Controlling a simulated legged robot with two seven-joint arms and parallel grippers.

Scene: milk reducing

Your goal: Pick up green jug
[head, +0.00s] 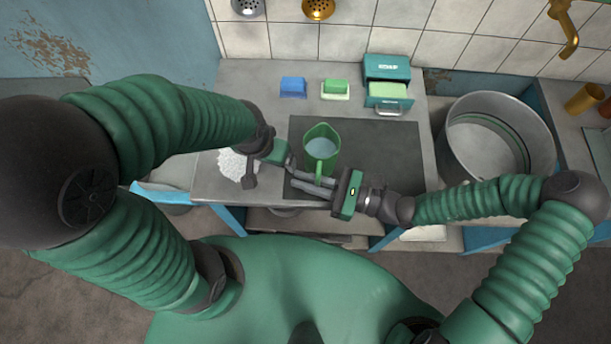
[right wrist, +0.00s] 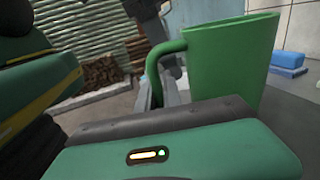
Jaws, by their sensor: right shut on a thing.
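The green jug (head: 321,142) stands upright on the dark mat (head: 385,150) and holds a pale liquid. Its handle faces my body. My right gripper (head: 316,184) comes in from the right and is shut on the handle. In the right wrist view the jug (right wrist: 232,62) is large and upright, and the finger tips (right wrist: 168,92) are at its handle; their exact contact is partly hidden. My left gripper (head: 286,160) is close to the jug's left side, above the table; I cannot tell whether its fingers are open.
A blue sponge (head: 293,87), a green block on a pale dish (head: 335,89) and a teal box (head: 388,78) stand along the back. A white granular pile (head: 236,166) lies left, beside my left gripper. A large metal pot (head: 492,105) stands right. The mat right of the jug is clear.

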